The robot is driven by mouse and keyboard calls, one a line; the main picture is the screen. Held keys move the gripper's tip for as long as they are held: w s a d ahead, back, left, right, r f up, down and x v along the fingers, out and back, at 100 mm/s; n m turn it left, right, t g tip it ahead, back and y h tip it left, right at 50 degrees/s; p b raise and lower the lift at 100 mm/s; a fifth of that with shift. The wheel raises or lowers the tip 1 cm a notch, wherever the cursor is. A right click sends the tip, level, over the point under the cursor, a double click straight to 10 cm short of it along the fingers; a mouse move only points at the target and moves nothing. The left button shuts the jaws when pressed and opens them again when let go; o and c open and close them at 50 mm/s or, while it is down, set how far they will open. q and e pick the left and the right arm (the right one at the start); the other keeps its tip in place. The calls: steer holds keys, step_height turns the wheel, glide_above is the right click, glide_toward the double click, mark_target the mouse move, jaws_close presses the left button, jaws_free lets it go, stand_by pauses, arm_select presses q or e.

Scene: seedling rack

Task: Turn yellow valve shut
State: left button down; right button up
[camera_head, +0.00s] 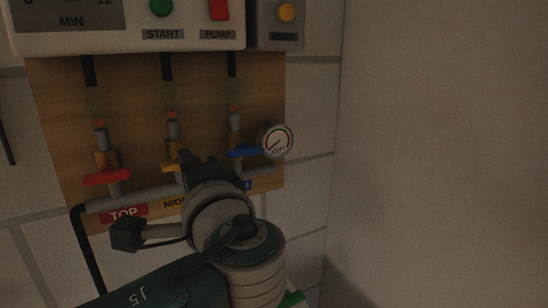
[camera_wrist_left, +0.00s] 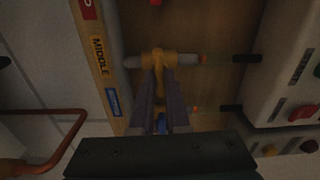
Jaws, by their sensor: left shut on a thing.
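The yellow valve (camera_head: 176,161) is the middle one of three on the wooden board, above the yellow middle label. My left gripper (camera_head: 190,164) is at it, and my wrist hides part of its handle in the head view. In the left wrist view, the yellow valve (camera_wrist_left: 158,60) sits on a grey pipe. Its handle points down the picture, crosswise to the pipe, between the fingers of my left gripper (camera_wrist_left: 160,88), which is shut on it. My right gripper does not show.
A red valve (camera_head: 107,176) is to the left and a blue valve (camera_head: 242,152) close on the right. A pressure gauge (camera_head: 276,140) stands beside the blue one. A control box (camera_head: 120,38) with buttons hangs above. The wall at right is bare.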

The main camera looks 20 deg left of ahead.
arm_select(q)
steer(key=shift+m, duration=0.3)
stand_by(0.4)
steer(key=c, duration=0.9)
jaws_free()
steer(key=b+v, duration=0.2)
steer(key=v, duration=0.8)
